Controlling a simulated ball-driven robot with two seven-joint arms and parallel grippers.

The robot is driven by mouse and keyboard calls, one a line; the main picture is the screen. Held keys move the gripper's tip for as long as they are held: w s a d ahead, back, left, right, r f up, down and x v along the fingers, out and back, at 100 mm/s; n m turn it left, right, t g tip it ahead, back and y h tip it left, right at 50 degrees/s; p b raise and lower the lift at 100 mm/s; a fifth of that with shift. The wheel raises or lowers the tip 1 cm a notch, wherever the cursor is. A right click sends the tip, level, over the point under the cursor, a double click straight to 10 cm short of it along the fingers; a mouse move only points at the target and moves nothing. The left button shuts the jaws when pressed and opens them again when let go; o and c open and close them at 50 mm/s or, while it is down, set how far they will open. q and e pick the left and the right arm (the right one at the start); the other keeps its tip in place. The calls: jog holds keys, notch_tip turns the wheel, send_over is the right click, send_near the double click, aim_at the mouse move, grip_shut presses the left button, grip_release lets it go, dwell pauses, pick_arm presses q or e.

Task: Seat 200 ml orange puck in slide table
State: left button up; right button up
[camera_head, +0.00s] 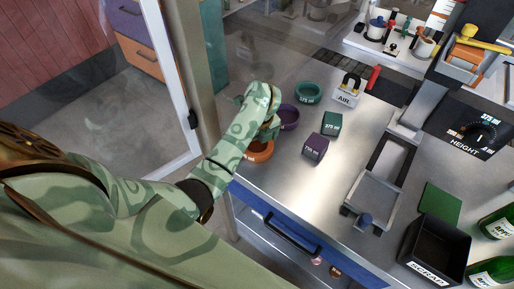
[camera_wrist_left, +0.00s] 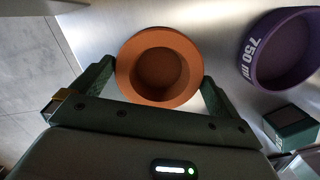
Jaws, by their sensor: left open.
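The orange puck (camera_head: 262,153) sits on the steel bench near its left front edge, partly hidden by my left arm. In the left wrist view the orange puck (camera_wrist_left: 160,68) is a round ring with a deep recess, lying between the two fingers. My left gripper (camera_wrist_left: 157,80) is open, with one finger on each side of the puck; whether they touch it I cannot tell. In the head view my left gripper (camera_head: 266,134) is over the puck. The slide table (camera_head: 374,195) is a grey tray on a dark track, right of centre, and looks empty. My right gripper is not in view.
Purple (camera_head: 289,117) and green (camera_head: 308,92) ring pucks stand behind the gripper. A purple block (camera_head: 315,148) and a green block (camera_head: 331,123) stand to its right. A black scrap bin (camera_head: 436,250) and bottles (camera_head: 497,222) are at the right. Bare bench lies between the blocks and the slide table.

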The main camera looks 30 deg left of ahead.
pick_arm(q)
jog(key=c, duration=0.8)
jog(key=shift+c, duration=0.2)
